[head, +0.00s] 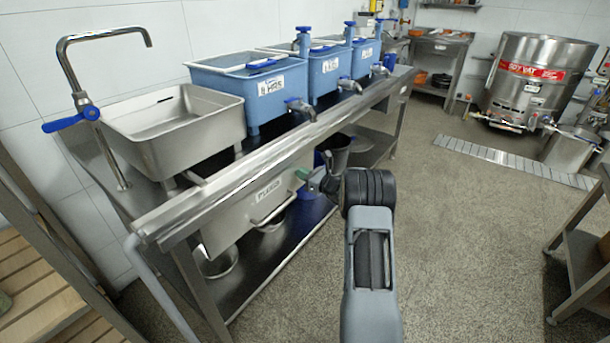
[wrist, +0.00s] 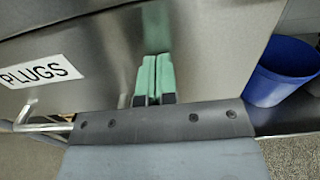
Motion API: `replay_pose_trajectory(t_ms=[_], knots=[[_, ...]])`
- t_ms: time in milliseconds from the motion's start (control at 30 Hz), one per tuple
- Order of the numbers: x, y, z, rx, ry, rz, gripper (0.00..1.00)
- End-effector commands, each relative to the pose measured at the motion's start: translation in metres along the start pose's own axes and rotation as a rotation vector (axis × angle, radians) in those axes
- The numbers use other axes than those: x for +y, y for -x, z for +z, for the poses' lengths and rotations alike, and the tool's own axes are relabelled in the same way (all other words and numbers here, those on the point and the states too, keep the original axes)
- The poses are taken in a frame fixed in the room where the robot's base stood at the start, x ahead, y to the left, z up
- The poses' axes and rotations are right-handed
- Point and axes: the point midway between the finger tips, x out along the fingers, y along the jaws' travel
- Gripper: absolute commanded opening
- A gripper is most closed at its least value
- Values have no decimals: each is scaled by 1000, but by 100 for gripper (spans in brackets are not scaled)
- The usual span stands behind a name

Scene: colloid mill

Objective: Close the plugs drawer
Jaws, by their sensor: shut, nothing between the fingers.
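The plugs drawer (head: 245,212) is a steel drawer under the bench top, with a white PLUGS label and a bar handle (head: 272,208). In the wrist view its front (wrist: 105,58) fills much of the picture, with the label at the left and part of the handle at the lower left. My gripper (head: 301,174) is at the right part of the drawer front. Its green fingers, also in the wrist view (wrist: 153,75), are shut together with nothing between them. The fingertips are at or very close to the drawer front; I cannot tell whether they touch. How far the drawer stands out is unclear.
A blue bucket (wrist: 284,70) stands right of the drawer in the wrist view. The bench (head: 290,150) carries a steel basin (head: 175,130) and blue tubs (head: 250,88). A lower shelf (head: 275,245) holds steel pots. The floor (head: 460,240) to the right is clear.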

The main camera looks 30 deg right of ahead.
Motion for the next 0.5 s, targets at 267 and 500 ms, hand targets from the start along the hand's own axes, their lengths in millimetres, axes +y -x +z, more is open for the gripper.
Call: replay_pose_trajectory(t_ms=[267,500], knots=[[2,-4,6,-8,5,3,0],[-1,22,5,-6,3,4,0]])
